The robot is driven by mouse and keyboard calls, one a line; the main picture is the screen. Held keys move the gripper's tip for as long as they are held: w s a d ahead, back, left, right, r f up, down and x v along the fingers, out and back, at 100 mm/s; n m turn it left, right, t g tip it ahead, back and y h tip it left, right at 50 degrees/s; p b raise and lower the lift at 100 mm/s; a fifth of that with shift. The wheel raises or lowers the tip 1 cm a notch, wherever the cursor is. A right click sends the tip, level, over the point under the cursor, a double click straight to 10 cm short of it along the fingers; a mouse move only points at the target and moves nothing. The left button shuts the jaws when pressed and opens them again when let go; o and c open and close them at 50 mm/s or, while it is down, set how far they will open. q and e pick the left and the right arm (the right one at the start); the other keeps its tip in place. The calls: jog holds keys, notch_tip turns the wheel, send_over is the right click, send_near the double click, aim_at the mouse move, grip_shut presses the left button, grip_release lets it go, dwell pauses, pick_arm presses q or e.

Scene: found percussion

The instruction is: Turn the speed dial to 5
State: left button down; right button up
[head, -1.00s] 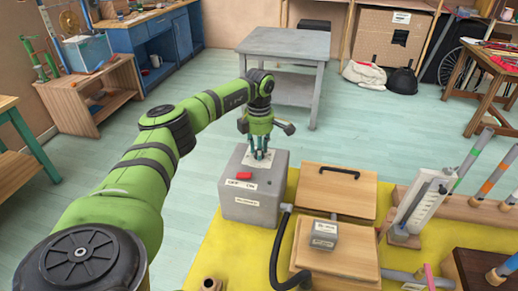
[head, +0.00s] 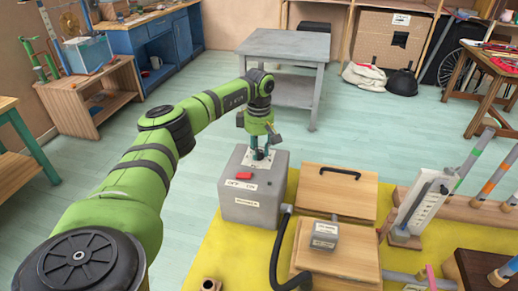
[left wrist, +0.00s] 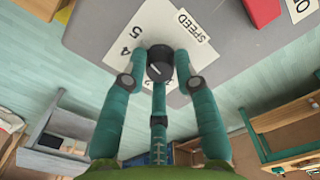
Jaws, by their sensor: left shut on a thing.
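The speed dial is a small black knob (left wrist: 159,62) on a white plate (left wrist: 128,42) marked SPEED, with the numbers 4 and 5 readable to the left of the knob. Other numbers are partly hidden by my fingers. A short pale mark shows on the knob, but I cannot tell exactly which number it points at. The plate lies on top of a grey box (head: 250,208). My left gripper (head: 258,155) points down from above, its fingers closed around the knob. In the left wrist view the gripper (left wrist: 160,68) has fingertips on both sides of the knob. My right gripper is not in view.
A red switch (head: 243,175) sits on the box's front top edge beside an OFF/ON label. A black hose (head: 277,250) runs from the box past wooden boxes (head: 338,192) on a yellow mat (head: 225,258). A grey table (head: 285,45) stands behind.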

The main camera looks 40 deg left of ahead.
aim_at(259, 152)
pick_arm(q)
jog(key=shift+f, duration=0.1)
dwell(0.3)
jog(key=c, duration=0.9)
grip_release()
jog(key=shift+c, duration=0.2)
notch_tip(259, 152, up, 12)
